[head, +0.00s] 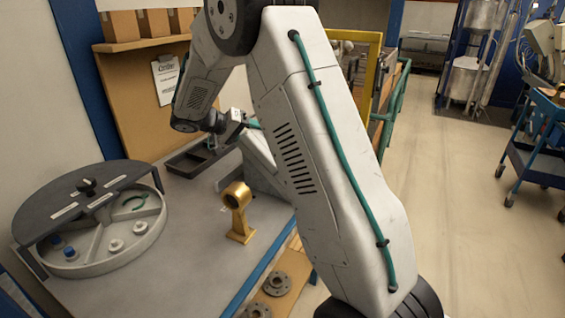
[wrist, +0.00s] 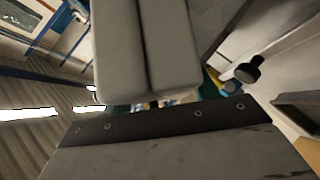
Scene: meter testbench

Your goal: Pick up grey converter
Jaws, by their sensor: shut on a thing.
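My gripper (head: 222,126) is at the end of my arm, above the bench near a dark tray, small and partly hidden in the head view. It is shut on a small grey piece (head: 236,117), which I take to be the grey converter; its outline is hard to make out. In the wrist view my gripper's two light grey fingers (wrist: 149,50) lie close together with a narrow seam between them. They hide most of what is between them.
The dark tray (head: 188,163) lies on the grey bench (head: 190,235). A round divided container (head: 115,240) with a dark partial lid stands left. A gold ring stand (head: 238,212) stands in front. Metal flanges (head: 277,284) lie near the front edge. A clipboard (head: 166,80) hangs behind.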

